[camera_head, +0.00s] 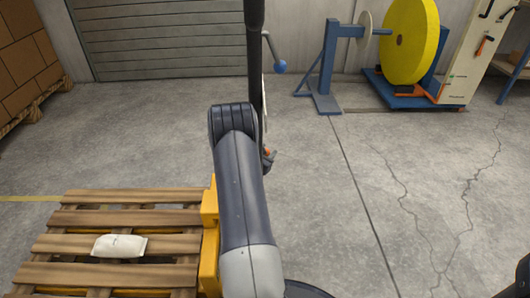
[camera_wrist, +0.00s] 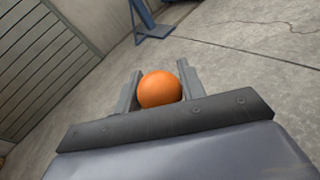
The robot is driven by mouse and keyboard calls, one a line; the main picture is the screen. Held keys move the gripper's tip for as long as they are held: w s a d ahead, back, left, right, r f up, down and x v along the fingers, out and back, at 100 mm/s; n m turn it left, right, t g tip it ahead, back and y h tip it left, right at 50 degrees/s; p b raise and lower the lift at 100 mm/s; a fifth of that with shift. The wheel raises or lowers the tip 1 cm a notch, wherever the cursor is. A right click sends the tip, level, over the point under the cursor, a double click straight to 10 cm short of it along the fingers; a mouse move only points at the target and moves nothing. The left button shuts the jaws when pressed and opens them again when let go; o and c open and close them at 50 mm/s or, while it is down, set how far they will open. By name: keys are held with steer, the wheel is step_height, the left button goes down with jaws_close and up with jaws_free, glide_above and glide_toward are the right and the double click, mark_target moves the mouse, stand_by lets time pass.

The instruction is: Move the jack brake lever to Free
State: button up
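In the wrist view an orange ball knob (camera_wrist: 159,89) sits between the two fingers of my gripper (camera_wrist: 160,85). The fingers flank it with no clear gap, so they look shut on it. In the head view my gripper (camera_head: 269,160) is small and low behind my arm, with a bit of the orange knob (camera_head: 266,152) beside it. The shaft under the knob is hidden, and I cannot read any brake marking. A second lever with a blue ball end (camera_head: 280,66) stands higher, just right of my arm, its base partly hidden.
A wooden pallet (camera_head: 130,217) with a white packet (camera_head: 119,246) lies at lower left beside a yellow part (camera_head: 209,240). A blue stand (camera_head: 327,70), a large yellow roll (camera_head: 408,40) and a pale cabinet (camera_head: 478,60) are at back right. The floor at right is clear.

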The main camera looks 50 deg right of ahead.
steer(key=o, duration=0.4)
steer(key=shift+p+v, duration=1)
steer(key=shift+v, duration=2.75)
